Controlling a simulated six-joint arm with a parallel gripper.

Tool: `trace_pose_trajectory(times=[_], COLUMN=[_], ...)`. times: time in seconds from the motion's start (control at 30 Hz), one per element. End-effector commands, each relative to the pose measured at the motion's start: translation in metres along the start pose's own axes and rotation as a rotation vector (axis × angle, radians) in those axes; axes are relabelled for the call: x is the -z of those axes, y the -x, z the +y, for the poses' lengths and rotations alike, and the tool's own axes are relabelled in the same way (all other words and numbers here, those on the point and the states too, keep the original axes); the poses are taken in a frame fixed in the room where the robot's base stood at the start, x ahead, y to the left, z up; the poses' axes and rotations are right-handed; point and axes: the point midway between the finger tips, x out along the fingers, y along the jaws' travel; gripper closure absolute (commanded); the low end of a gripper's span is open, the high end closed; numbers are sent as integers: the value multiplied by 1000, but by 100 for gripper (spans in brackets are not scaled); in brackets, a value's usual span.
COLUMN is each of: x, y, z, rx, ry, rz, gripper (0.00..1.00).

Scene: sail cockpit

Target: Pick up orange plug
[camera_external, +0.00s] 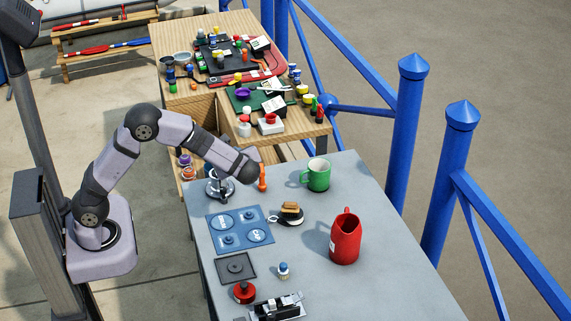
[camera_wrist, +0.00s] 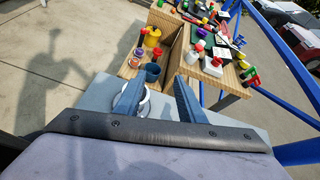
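The orange plug (camera_external: 262,179) stands upright near the back edge of the grey table, just right of the dark end of my arm in the external view. I cannot make it out in the wrist view, where the gripper body and fingers cover much of the table. My gripper (camera_wrist: 155,88) shows two blue-grey fingers spread apart, with no object held between them. A round white-rimmed thing (camera_wrist: 145,104) shows on the table by the left finger. In the external view my fingers are hard to make out, and my arm's end is above and left of the plug.
A silver round object (camera_external: 219,188) is close left of the plug, and a green mug (camera_external: 317,175) is to its right. A blue panel (camera_external: 240,231), a black dish (camera_external: 287,217) and a red pitcher (camera_external: 346,238) are nearer. A cluttered wooden bench (camera_external: 316,131) stands behind.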

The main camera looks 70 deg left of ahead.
Motion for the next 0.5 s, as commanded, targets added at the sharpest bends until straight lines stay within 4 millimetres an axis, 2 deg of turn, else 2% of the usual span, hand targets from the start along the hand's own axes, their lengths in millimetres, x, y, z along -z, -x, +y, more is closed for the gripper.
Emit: trace_pose_trajectory(times=[0.03, 0.2, 0.33, 0.5], x=[19, 25, 27, 25], y=[-12, -13, -8, -4], z=[-16, -67, -89, -99], rx=[46, 163, 211, 231], ry=[-56, -194, -244, -265], rz=[-73, -293, -396, -446], gripper=[64, 64, 64, 64])
